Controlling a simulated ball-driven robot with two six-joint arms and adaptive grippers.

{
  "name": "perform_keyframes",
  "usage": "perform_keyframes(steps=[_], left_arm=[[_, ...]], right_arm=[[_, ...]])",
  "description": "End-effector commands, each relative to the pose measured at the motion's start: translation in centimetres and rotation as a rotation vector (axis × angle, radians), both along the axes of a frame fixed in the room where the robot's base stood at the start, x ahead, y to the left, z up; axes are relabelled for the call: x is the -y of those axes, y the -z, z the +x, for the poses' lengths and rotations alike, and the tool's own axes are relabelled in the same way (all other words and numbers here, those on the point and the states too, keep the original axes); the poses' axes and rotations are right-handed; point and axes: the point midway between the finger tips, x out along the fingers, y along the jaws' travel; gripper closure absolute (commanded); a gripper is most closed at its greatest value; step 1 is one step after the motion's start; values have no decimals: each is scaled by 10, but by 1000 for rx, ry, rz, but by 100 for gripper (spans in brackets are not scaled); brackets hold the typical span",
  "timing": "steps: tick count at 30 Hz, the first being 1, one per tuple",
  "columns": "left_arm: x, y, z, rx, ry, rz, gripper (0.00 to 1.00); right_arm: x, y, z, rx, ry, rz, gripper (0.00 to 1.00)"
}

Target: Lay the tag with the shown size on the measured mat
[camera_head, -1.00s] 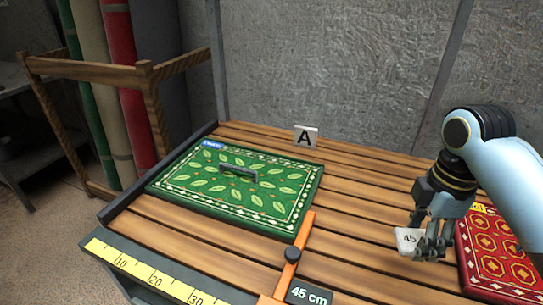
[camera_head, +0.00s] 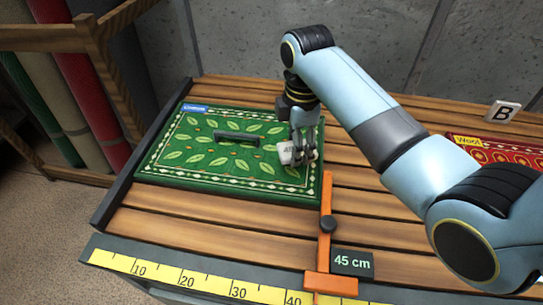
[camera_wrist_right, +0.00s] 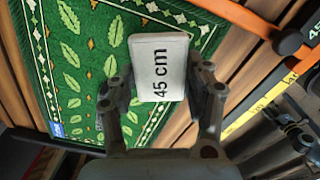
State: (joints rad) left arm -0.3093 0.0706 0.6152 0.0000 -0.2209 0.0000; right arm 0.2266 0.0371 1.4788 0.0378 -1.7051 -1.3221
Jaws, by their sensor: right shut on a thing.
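The green leaf-patterned mat (camera_head: 185,155) lies flat on the slatted table, with a dark handle (camera_head: 236,138) on it. The mat also shows in the right wrist view (camera_wrist_right: 85,60). An orange slide marker (camera_head: 325,230) stands at the mat's right edge, and its black plate (camera_head: 352,262) reads "45 cm". My right gripper (camera_head: 303,155) is over the mat's right part, shut on a white tag (camera_head: 287,152). In the right wrist view the tag (camera_wrist_right: 158,65) reads "45 cm" between the fingers. I cannot tell whether it touches the mat.
A red mat (camera_head: 495,150) labelled "Wool" lies at the right, partly behind my right arm. A yellow ruler (camera_head: 205,283) runs along the front edge. A wooden rack (camera_head: 95,50) with rolled rugs stands at the left.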

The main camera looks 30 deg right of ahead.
Motion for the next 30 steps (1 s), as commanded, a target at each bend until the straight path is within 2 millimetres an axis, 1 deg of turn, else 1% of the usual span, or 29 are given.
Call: perform_keyframes(steps=[1,3,8,11,15,18,29,30], left_arm=[[0,-1,0,0,0,1,47],[-2,-1,1,2,1,3,47],[-6,-2,10,13,2,8,47],[-7,-3,14,19,4,8,47],[-7,-3,14,20,4,8,47],[-7,-3,14,19,4,8,47],[-7,-1,12,17,3,9,47],[-7,-1,12,16,3,9,47]], right_arm=[[-11,6,6,-2,0,4,71],[-21,13,12,-1,0,1,71],[-33,23,19,-1,0,-1,71],[-35,33,19,-2,0,-1,71],[-34,55,19,-3,0,-2,71],[-34,63,19,-1,1,-2,71],[-34,68,19,0,1,-2,71],[-34,67,19,1,1,-1,45]])
